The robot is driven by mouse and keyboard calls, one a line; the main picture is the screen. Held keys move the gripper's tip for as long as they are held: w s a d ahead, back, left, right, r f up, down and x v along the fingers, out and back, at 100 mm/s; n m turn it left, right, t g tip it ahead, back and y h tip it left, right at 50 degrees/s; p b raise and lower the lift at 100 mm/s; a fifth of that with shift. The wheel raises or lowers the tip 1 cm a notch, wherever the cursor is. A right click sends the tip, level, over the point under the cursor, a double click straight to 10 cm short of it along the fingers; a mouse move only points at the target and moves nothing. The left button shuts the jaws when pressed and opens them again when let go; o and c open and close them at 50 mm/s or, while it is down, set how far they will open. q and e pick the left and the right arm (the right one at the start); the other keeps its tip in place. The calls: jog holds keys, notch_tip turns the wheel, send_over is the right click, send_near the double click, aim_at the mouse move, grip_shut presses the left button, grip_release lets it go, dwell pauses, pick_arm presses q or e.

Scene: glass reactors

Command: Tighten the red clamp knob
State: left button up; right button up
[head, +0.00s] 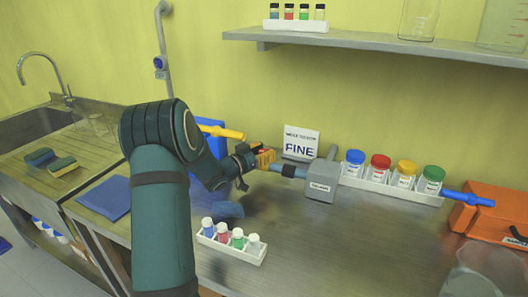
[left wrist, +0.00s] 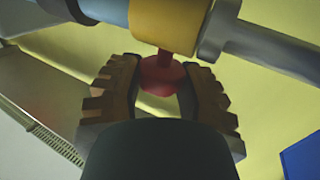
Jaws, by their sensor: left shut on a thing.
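The red clamp knob (left wrist: 160,75) shows in the left wrist view, below a yellow collar (left wrist: 166,24) on the clamp assembly. My left gripper (left wrist: 158,92) has one ridged finger on each side of the knob and is shut on it. In the head view my left gripper (head: 264,158) is at the blue pipe end left of the grey box (head: 322,182). The knob cannot be made out there. My right gripper is in neither view.
Jars with blue, red, yellow and green lids stand in a white tray (head: 391,189) at right. An orange case (head: 488,212) lies far right. A "FINE" sign (head: 300,143) stands behind the gripper.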

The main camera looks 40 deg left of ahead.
pick_arm(q)
jog(key=shift+r+m+h, duration=0.15)
jog(key=shift+m+h, duration=0.15)
jog(key=shift+h, duration=0.2)
jog(key=o, duration=1.2)
jog(key=shift+w, duration=0.1)
jog(key=s, duration=0.4)
jog(key=s+a, duration=0.1)
jog(key=s, duration=0.3)
jog(key=s+a, duration=0.1)
jog(key=s, duration=0.3)
